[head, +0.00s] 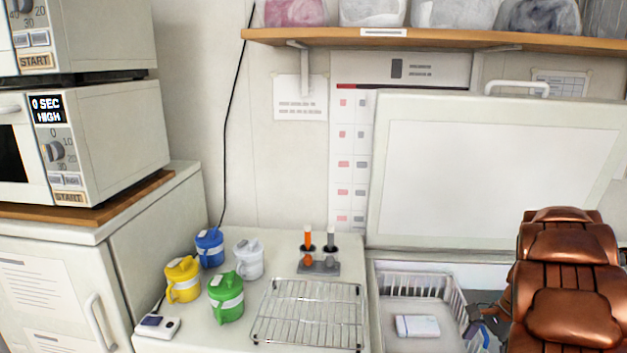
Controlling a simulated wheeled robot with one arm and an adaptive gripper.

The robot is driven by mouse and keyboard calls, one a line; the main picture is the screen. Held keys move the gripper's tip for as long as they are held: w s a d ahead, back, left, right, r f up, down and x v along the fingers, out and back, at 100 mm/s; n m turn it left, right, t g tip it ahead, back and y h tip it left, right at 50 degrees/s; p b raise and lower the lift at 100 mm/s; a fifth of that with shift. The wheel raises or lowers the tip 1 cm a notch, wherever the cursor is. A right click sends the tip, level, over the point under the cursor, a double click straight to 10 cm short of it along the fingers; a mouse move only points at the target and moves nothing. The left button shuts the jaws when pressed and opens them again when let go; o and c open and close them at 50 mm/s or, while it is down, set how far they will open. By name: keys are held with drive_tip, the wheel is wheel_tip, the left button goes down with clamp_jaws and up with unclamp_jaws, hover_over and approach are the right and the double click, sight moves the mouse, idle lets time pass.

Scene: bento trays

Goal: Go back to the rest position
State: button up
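My copper-coloured arm (568,275) stands at the right edge, in front of the open chest freezer. Small dark and blue parts show at its lower left, beside the freezer basket. They may belong to my gripper, but most of that area is hidden by the arm or out of frame. I cannot make out the fingers or anything held.
An open chest freezer with a raised lid (490,180) holds a wire basket (452,290) with a white box (417,326). On the counter are a wire rack (310,312), a tube holder (319,266) and several coloured mugs (226,298). Microwaves (125,135) stand left; a shelf (430,38) hangs above.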

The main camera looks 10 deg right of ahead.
drive_tip(key=s+a+r+n+g+h, duration=0.1)
drive_tip(key=s+a+r+n, duration=0.15)
drive_tip(key=a, duration=0.45)
drive_tip(key=s+a+r+n, duration=0.2)
drive_tip(key=a+r+n, duration=0.15)
drive_tip(key=a, duration=0.35)
drive_tip(key=s+a+r+n+g+h, duration=0.1)
drive_tip(key=s+a+r+n, duration=0.15)
drive_tip(key=a, duration=0.45)
drive_tip(key=s+a+n+h+b, duration=0.1)
drive_tip(key=s+a+n, duration=0.9)
drive_tip(key=s, duration=0.5)
drive_tip(key=shift+f+n+h+b, duration=0.25)
drive_tip(key=shift+n+h+b, duration=0.05)
drive_tip(key=shift+n+h, duration=0.15)
